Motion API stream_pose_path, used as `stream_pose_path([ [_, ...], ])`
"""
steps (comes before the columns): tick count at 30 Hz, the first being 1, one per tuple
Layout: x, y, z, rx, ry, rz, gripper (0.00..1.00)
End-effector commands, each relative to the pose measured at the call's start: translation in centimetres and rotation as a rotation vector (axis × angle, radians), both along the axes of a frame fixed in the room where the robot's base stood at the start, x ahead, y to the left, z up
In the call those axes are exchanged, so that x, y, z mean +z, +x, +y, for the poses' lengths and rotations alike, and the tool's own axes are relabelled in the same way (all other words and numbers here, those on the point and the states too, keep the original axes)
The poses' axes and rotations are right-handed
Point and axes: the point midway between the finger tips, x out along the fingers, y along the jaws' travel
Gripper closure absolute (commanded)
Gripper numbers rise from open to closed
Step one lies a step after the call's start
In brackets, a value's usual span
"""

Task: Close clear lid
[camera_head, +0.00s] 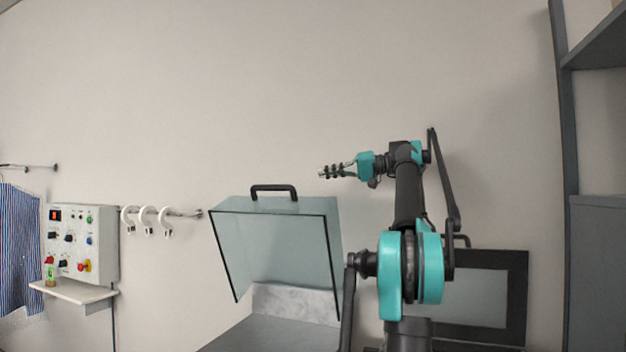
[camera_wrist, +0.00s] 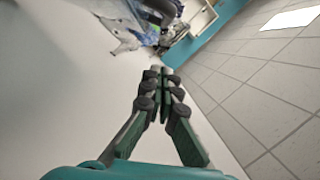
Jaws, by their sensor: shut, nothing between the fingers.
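The clear lid (camera_head: 275,250) is a see-through panel with dark edges, standing raised and tilted above a grey box (camera_head: 275,335). A black handle (camera_head: 274,190) sits on its top edge. My gripper (camera_head: 322,172) is up and to the right of the handle, apart from the lid, pointing left. In the wrist view my gripper (camera_wrist: 162,72) has its fingers together with nothing between them. The lid cannot be made out in the wrist view.
A control panel (camera_head: 82,243) with knobs is on the wall at left, above a small shelf (camera_head: 73,291) holding a little bottle (camera_head: 50,272). White rings (camera_head: 148,220) hang on a rail. A dark-framed panel (camera_head: 480,298) is at right. Grey shelving (camera_head: 598,240) stands far right.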

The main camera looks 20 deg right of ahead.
Motion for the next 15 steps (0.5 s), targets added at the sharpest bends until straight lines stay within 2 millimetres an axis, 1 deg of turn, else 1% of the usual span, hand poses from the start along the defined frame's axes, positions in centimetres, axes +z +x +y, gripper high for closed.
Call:
stream_pose_path([
  [1,-0.1,0.3,0.8,0.004,0.000,0.000,1.00],
  [14,-1.3,3.7,8.5,0.005,-0.001,0.000,1.00],
  [15,-1.5,3.1,8.4,0.001,0.000,0.000,1.00],
])
